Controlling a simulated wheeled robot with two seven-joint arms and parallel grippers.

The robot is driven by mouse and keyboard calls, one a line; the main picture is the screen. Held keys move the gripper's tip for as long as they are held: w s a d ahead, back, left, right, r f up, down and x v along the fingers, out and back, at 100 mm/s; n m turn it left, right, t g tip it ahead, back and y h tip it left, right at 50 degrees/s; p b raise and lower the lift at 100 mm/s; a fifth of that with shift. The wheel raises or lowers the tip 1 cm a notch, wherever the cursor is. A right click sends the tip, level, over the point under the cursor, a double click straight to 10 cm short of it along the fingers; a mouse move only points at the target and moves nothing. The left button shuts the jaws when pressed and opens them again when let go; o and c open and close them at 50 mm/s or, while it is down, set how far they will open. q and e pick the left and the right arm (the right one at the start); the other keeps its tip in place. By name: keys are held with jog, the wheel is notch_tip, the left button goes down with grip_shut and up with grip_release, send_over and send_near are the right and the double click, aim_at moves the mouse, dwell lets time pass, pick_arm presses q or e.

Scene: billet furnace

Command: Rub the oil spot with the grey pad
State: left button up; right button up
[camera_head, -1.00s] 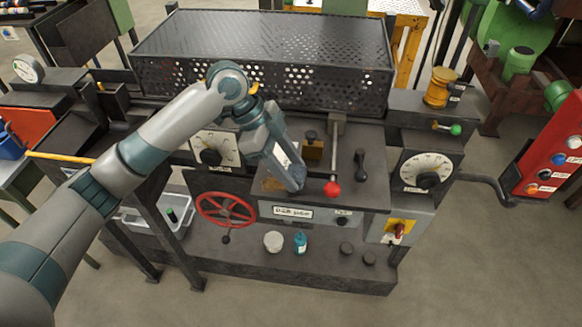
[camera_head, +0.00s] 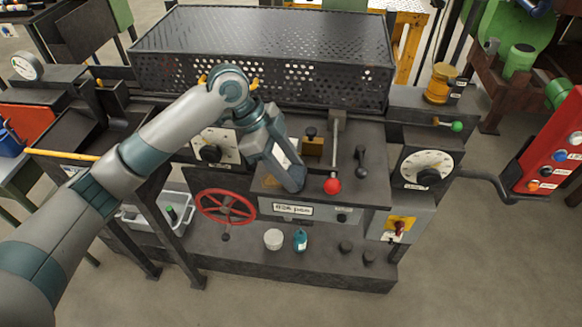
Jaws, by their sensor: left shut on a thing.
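My left gripper (camera_head: 290,184) points down onto the dark top plate of the furnace bench (camera_head: 375,192), near its front edge. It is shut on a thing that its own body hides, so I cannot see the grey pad. A brownish stain, the oil spot (camera_head: 270,182), shows in part just left of the gripper's tip. The rest of the spot is hidden behind the gripper. My right gripper is not in view.
The perforated black cover (camera_head: 262,60) rises at the back.

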pick_arm(q)
jog(key=shift+f, duration=0.2)
jog(key=shift+a, duration=0.1)
jog(key=shift+w+a+r+p, duration=0.15)
jog(key=shift+a+p, duration=0.45)
jog(key=shift+a, duration=1.4)
jog(key=shift+a, duration=0.1)
jog(key=shift+w+a+f+p, duration=0.15)
jog(key=shift+a+p, duration=0.1)
jog(key=shift+a, duration=0.75)
jog(key=shift+a+f+p, duration=0.1)
jog(key=shift+a+p, duration=0.1)
jog(key=shift+a, duration=0.75)
jog(key=shift+r+p, duration=0.1)
jog(key=shift+p, duration=0.3)
